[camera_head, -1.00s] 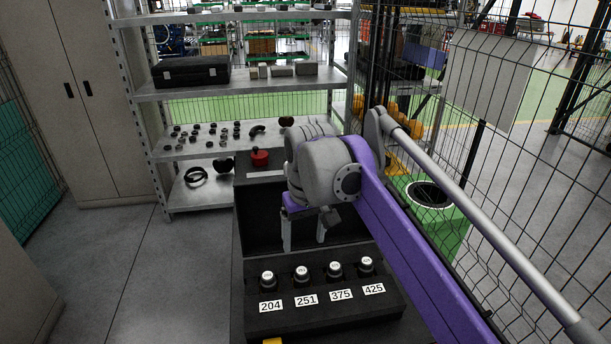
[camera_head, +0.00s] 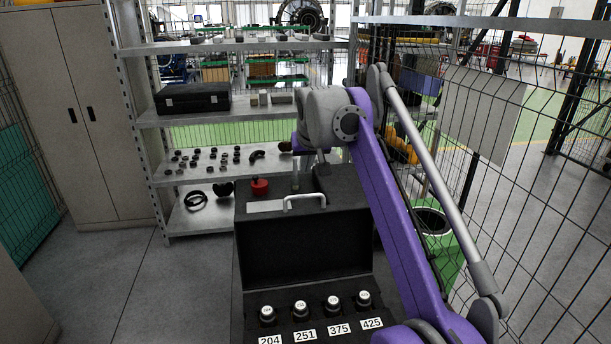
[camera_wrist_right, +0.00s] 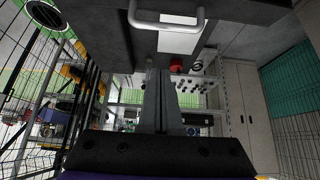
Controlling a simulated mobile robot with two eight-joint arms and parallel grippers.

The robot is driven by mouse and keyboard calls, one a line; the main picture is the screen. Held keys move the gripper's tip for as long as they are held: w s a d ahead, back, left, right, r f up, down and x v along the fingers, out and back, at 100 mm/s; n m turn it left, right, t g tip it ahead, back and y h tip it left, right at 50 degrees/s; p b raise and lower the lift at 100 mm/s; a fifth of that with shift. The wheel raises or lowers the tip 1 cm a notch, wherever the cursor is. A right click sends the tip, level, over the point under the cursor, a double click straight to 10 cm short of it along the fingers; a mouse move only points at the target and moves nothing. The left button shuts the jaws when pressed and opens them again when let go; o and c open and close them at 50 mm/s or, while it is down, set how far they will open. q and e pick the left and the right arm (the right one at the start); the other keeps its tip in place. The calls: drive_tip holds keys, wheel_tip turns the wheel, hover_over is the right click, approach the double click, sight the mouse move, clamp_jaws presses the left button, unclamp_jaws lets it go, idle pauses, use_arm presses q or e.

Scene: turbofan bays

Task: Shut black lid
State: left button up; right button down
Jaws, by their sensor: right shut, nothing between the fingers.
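The black case (camera_head: 262,331) stands in front of me with its black lid (camera_head: 300,246) open and upright at the back. A pale handle (camera_head: 304,199) sits at the lid's top edge; it also shows at the top of the wrist view (camera_wrist_right: 166,24). My right gripper (camera_head: 297,188) is shut and empty, pointing down near the handle, seemingly just beyond the lid's top edge. Its fingers show together in the wrist view (camera_wrist_right: 158,78), below the handle and apart from it in the picture. My left gripper is out of view.
Several black pieces with white tops stand in the case above number labels (camera_head: 304,335). A metal shelf (camera_head: 195,175) stands beyond; wire fencing (camera_head: 540,190) runs along the right.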

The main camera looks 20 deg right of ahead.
drive_tip(key=x, duration=0.9)
drive_tip(key=s, duration=0.2)
drive_tip(key=s+a+b, duration=0.1)
drive_tip(key=s, duration=0.1)
drive_tip(key=shift+s+a+r, duration=0.1)
drive_tip(key=shift+s, duration=0.2)
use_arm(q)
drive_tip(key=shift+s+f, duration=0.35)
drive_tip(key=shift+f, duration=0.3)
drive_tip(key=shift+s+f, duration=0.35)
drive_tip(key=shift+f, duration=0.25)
use_arm(e)
drive_tip(key=shift+w, duration=0.1)
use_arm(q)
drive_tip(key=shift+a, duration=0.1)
